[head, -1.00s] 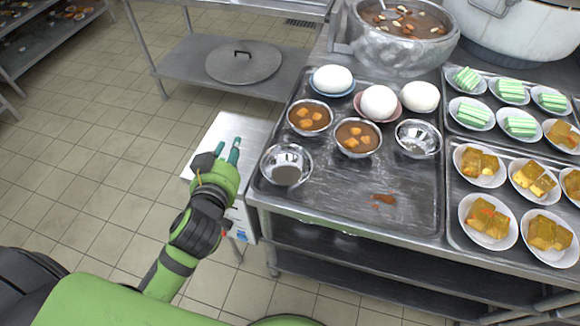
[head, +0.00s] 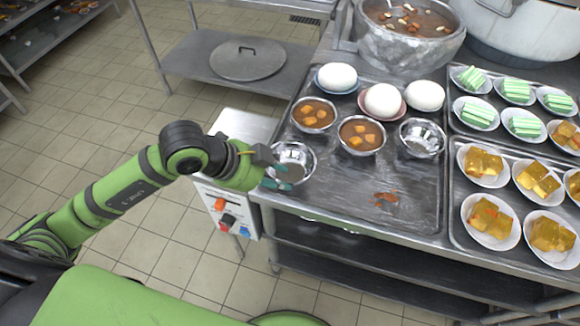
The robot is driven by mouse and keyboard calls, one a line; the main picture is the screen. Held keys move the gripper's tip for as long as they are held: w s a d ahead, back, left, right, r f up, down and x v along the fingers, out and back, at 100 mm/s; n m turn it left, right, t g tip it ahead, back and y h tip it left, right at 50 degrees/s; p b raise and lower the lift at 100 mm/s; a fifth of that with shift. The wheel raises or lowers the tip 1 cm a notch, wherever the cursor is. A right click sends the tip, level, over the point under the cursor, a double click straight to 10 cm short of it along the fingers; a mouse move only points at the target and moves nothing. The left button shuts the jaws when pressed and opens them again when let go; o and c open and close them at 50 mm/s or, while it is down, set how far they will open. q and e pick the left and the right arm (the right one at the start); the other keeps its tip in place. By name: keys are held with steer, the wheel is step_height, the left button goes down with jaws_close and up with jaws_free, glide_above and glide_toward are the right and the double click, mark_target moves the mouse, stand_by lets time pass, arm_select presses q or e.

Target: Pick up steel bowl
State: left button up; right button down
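An empty steel bowl (head: 297,158) stands at the left front of the metal tray (head: 400,212) on the steel table. My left gripper (head: 280,176) is at this bowl's left edge, with its fingers apart, one behind the other at the near-left rim. I cannot tell whether they touch the bowl. A second steel bowl (head: 422,138), with a little residue in it, stands at the tray's right side. Two more steel bowls, one on the left (head: 313,115) and one in the middle (head: 361,135), hold brown soup with orange chunks. My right gripper is not in view.
White domes (head: 383,100) on small plates stand behind the bowls. Trays of green-striped cakes (head: 479,113) and amber jelly pieces (head: 490,217) are on the right. A large soup pot (head: 400,50) is at the back. The tray's front is clear except for a brown spill (head: 385,198).

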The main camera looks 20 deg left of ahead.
mark_target(290, 167)
arm_select(q)
steer(key=shift+n+y, duration=0.3)
steer(key=shift+y, duration=0.3)
steer(key=w+f, duration=0.1)
steer(key=f, duration=0.1)
steer(key=w+f, duration=0.1)
steer(key=f, duration=0.1)
steer(key=w+f+p, duration=0.1)
steer(key=f, duration=0.1)
steer(key=shift+w+d+f, duration=0.15)
steer(key=shift+w+d, duration=0.1)
steer(key=shift+d, duration=0.1)
jaws_close()
